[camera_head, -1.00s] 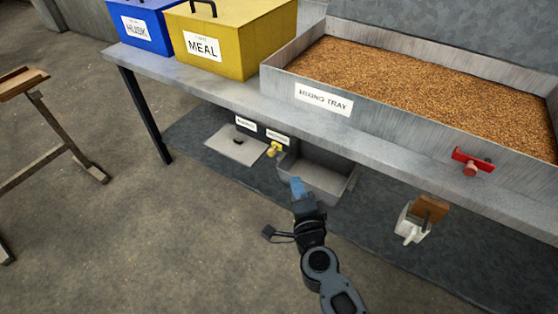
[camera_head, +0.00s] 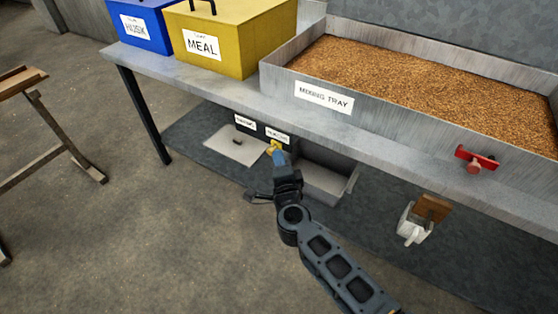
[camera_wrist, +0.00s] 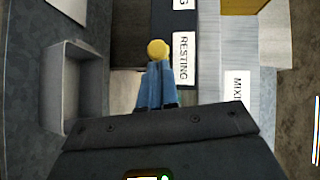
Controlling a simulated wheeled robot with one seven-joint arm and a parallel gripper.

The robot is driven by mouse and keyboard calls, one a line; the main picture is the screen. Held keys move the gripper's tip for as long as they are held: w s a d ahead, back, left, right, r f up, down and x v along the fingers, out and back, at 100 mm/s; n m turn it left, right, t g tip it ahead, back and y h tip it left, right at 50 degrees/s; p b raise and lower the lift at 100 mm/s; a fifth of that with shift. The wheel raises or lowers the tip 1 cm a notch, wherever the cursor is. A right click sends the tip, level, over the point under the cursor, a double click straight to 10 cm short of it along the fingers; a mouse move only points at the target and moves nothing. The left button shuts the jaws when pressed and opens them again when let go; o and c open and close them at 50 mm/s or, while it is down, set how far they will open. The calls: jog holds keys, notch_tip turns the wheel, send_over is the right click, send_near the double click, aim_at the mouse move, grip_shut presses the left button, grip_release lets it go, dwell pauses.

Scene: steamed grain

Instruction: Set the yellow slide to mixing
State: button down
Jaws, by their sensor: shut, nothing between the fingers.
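The yellow slide's round knob (camera_head: 272,148) shows under the shelf, below the right-hand label of a dark strip. In the wrist view the knob (camera_wrist: 158,49) is beside the label RESTING (camera_wrist: 184,58). A second label lies beyond it, to the left in the head view; only its final G shows in the wrist view. My gripper (camera_head: 279,158) is shut and empty, its blue fingertips at the right side of the knob. In the wrist view the fingers (camera_wrist: 158,68) end right at the knob; I cannot tell whether they touch it.
The mixing tray (camera_head: 322,97), full of brown grain, stands on the bench above. A grey open bin (camera_head: 328,182) is right of my gripper. A pale plate (camera_head: 232,149) lies left of the knob. A red handle (camera_head: 474,160) sits on the tray's front. Yellow MEAL (camera_head: 240,40) and blue HUSK boxes stand left.

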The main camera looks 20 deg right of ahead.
jog(key=w+a+b, duration=0.2)
jog(key=w+a, duration=0.5)
jog(key=w, duration=0.2)
jog(key=shift+w+r, duration=0.2)
dwell(0.3)
